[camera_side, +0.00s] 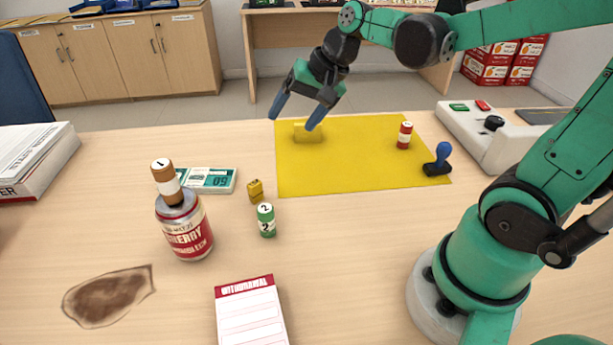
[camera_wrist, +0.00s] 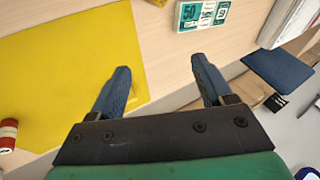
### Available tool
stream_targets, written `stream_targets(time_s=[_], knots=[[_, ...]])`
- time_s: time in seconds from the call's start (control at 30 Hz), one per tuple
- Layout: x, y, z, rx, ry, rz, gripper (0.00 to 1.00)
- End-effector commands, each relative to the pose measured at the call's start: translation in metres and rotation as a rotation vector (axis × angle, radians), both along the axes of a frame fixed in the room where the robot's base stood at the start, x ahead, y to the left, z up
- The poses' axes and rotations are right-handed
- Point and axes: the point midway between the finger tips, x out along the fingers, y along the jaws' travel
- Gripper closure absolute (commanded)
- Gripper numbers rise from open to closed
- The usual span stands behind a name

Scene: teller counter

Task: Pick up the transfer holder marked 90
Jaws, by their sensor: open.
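I cannot read a 90 on anything in either view, so I cannot tell which thing is the transfer holder. A yellow block (camera_side: 307,134) lies on the yellow mat (camera_side: 350,170), and no number shows on it. My gripper (camera_side: 295,121) is open and empty, its blue fingers pointing down above the mat's far left part, near that block. In the wrist view my gripper (camera_wrist: 161,78) has its fingers wide apart, with bare table and the mat's edge between and beside them. A bundle of notes (camera_side: 205,180) reads 50 in the wrist view (camera_wrist: 203,14).
A can (camera_side: 186,230) carries a brown cylinder marked 1 (camera_side: 167,182) on top. A green cylinder marked 2 (camera_side: 266,222) and a small yellow block (camera_side: 255,190) stand nearby. A red cylinder (camera_side: 404,136) and a blue-handled stamp (camera_side: 439,160) are at the mat's right.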

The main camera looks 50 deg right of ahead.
Motion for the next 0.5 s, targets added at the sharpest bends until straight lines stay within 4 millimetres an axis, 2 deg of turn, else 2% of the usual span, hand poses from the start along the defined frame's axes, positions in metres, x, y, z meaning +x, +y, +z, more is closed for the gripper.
stream_targets(time_s=[0.1,0.3,0.5], knots=[[0.027,-0.028,-0.007,0.207,0.055,-0.198,0.27],[0.060,-0.082,-0.031,0.568,0.143,-0.496,0.27],[0.069,-0.140,-0.067,0.920,0.215,-0.726,0.27]])
